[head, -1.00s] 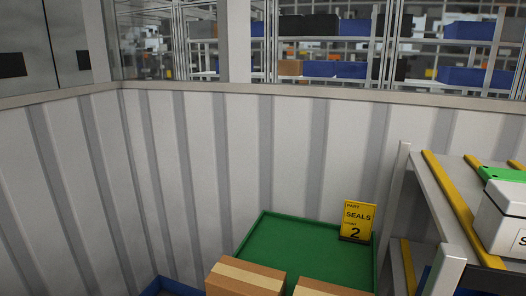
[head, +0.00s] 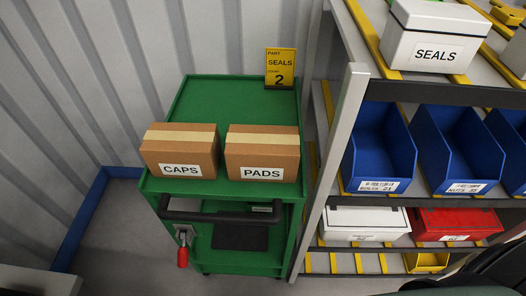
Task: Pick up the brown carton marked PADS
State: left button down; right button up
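The brown carton marked PADS (head: 262,153) sits on the green top of a cart, on the right side of it. It has a pale tape strip on top and a white label on its front. A similar brown carton marked CAPS (head: 180,151) stands just to its left with a narrow gap between them. Neither of my grippers can be made out in the head view. Dark shapes at the bottom right and bottom left corners may be parts of me.
A corrugated wall stands behind and left.

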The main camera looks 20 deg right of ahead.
aim_at(253, 153)
jog(key=k+l+u, duration=0.25)
jog(key=u, duration=0.25)
jog(key=k+l+u, duration=0.15)
jog(key=k+u, duration=0.35)
jog(key=i, duration=0.1)
